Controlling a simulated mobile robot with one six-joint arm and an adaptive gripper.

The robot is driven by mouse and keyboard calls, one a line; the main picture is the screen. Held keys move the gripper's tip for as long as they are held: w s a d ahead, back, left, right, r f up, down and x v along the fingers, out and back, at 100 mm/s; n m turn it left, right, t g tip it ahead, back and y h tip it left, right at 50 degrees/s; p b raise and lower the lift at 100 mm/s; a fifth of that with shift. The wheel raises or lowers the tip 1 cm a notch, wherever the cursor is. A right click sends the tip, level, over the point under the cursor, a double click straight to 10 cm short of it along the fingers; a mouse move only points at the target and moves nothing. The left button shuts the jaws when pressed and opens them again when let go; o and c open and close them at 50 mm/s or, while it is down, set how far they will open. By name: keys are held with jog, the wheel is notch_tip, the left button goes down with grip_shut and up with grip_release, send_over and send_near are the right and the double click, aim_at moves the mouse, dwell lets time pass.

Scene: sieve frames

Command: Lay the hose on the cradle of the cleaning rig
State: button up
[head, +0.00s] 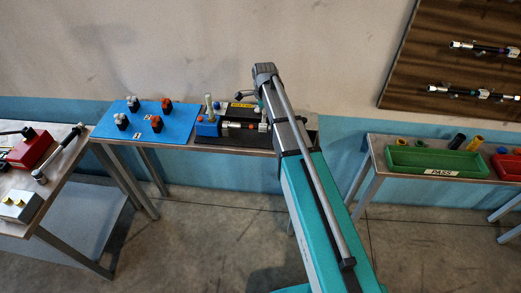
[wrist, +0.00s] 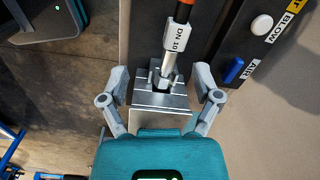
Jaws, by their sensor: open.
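The hose shows in the wrist view as a black and orange end with a white DN 10 tag (wrist: 178,33) and a metal fitting. Its fitting sits in the notch of a metal cradle block (wrist: 160,100). My gripper (wrist: 160,76) is open, one finger on each side of the block and fitting, with nothing gripped. In the head view the cleaning rig (head: 238,108) stands on the back table, and the hose (head: 243,125) lies along its front. My arm hides the rig's right part and the gripper there.
A blue mat (head: 137,136) with several small fittings lies left of the rig. A green PASS tray (head: 437,161) is on the right table. A red box (head: 32,149) stands on the left table. The rig's panel has a white button (wrist: 261,25) and blue switch (wrist: 233,69).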

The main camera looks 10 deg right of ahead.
jog(key=s+f+n+b, duration=0.2)
jog(key=s+a+f+n+b, duration=0.1)
jog(key=s+f+n+b, duration=0.1)
jog(key=f+n+b, duration=0.1)
jog(key=shift+s+f+n, duration=0.2)
jog(key=shift+f+n, duration=0.05)
jog(key=shift+n, duration=0.05)
jog(key=shift+s+a+f+n+b, duration=0.25)
jog(key=shift+s+f+n+b, duration=0.75)
jog(key=shift+f+n+b, duration=0.3)
jog(key=shift+s+a+f+n+b, duration=0.25)
jog(key=shift+s+f+n+b, duration=0.85)
jog(key=shift+n, duration=0.3)
jog(key=s+d+n, duration=0.2)
jog(key=s+n, duration=0.1)
jog(key=s, duration=0.4)
jog(key=s+d+n, duration=0.3)
jog(key=s+n, duration=0.1)
jog(key=s, duration=0.4)
jog(key=shift+s+d, duration=0.2)
jog(key=shift+s, duration=0.1)
jog(key=shift+a, duration=0.1)
dwell(0.4)
